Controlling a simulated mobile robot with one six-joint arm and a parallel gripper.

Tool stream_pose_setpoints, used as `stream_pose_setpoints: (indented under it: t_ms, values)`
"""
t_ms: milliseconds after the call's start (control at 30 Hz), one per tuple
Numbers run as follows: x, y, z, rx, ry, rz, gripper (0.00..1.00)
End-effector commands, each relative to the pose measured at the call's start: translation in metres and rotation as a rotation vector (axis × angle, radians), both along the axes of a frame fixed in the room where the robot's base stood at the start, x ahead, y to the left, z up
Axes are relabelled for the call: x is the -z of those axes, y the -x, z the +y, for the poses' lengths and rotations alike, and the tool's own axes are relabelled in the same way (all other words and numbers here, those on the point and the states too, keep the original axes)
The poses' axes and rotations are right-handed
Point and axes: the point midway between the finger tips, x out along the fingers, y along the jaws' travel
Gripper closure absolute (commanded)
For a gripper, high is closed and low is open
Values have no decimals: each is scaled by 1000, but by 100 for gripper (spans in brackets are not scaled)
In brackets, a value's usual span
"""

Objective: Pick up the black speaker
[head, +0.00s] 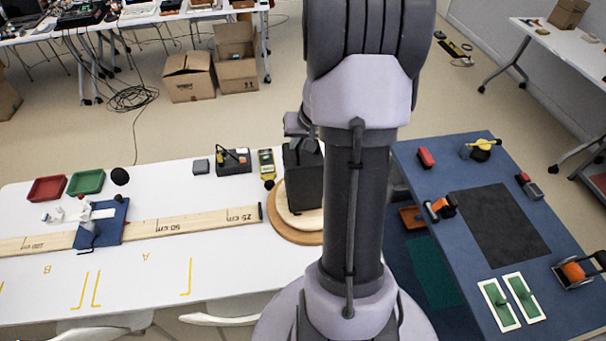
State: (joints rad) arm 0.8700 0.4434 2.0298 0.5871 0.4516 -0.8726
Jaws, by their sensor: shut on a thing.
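The black speaker (304,181) is a dark upright box at the right end of the white table, partly hidden behind my arm. It stands on or just above a round wooden turntable (287,222); I cannot tell if they touch. My gripper (300,142) is at the top of the speaker and shut on it. My arm hides most of the gripper, and its fingertips are hard to make out.
A long wooden ruler board (195,223) runs left from the turntable. A dark device (234,162) and a yellow-green meter (266,164) stand close to the speaker's left. A blue table (460,170) with tools is at right. The white table's front is mostly clear.

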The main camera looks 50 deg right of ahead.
Motion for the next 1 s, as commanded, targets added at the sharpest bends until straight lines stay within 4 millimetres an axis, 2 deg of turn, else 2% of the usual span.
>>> stream_pose_setpoints:
  t_ms: [267, 667, 1000]
  values:
    - [-7, -1, -1, -1, 3, -1, 100]
    - [-39, -1, -1, 0, 3, -3, 100]
    - [-39, 23, 25, 1, 2, -2, 100]
